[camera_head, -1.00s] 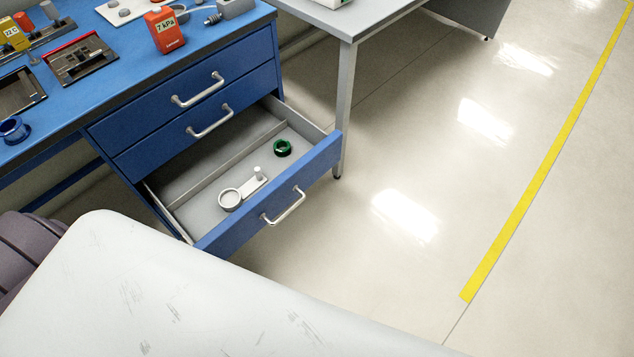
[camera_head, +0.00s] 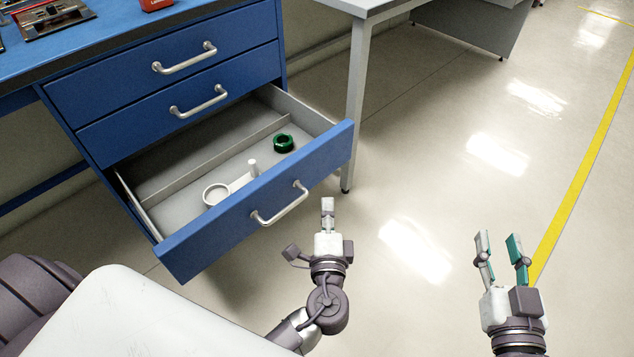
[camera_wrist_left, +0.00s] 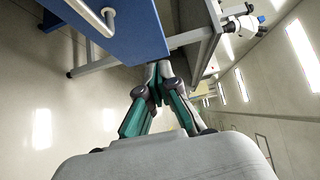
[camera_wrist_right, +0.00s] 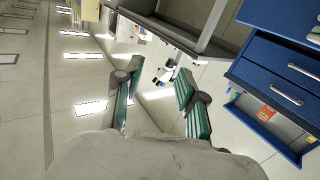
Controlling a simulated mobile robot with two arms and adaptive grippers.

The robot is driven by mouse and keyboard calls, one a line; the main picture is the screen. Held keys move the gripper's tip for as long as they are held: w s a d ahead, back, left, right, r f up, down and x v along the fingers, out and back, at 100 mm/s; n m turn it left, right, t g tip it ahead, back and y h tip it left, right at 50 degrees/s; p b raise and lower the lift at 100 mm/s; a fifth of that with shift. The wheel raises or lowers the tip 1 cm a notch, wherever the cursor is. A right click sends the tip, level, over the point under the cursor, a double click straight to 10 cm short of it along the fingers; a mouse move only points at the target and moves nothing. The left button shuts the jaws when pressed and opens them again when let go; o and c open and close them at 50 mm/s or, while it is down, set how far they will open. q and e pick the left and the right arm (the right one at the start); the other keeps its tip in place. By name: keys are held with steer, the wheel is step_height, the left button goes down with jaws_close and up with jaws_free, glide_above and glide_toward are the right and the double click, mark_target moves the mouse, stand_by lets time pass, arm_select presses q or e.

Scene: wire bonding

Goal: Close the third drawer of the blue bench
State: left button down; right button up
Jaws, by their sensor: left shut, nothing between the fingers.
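The third drawer (camera_head: 262,210) of the blue bench (camera_head: 62,106) is pulled well out. Inside lie a green ring (camera_head: 284,143) and a white part with a ring and a peg (camera_head: 216,193). Its silver handle (camera_head: 281,205) faces the room; the drawer front also shows in the left wrist view (camera_wrist_left: 135,30). My left gripper (camera_head: 327,204) is shut and empty, just right of the handle and apart from the drawer front. My right gripper (camera_head: 502,245) is open and empty over the floor, farther right. The two drawers above (camera_head: 230,62) are closed.
A grey table (camera_head: 357,100) stands right of the bench, its leg close behind the drawer's right corner. The floor (camera_head: 430,170) to the right is clear, with a yellow line (camera_head: 590,150). Small tools lie on the bench top.

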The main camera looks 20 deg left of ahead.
arm_select(q)
glide_toward(315, 152)
steer(key=w, duration=0.5)
steer(key=shift+w+a+b, duration=0.1)
steer(key=shift+a+b, duration=0.4)
steer(key=shift+a, duration=0.2)
steer(key=shift+w+a, duration=0.2)
steer(key=shift+a, duration=0.35)
arm_select(e)
steer(key=shift+s+a+r+t+y, duration=0.2)
steer(key=shift+r+t, duration=0.55)
steer(key=shift+r, duration=0.5)
steer(key=shift+w+a+r+t+y, duration=0.1)
steer(key=shift+r+t+y, duration=0.2)
steer(key=shift+r+t, duration=0.7)
steer(key=shift+r+g, duration=0.25)
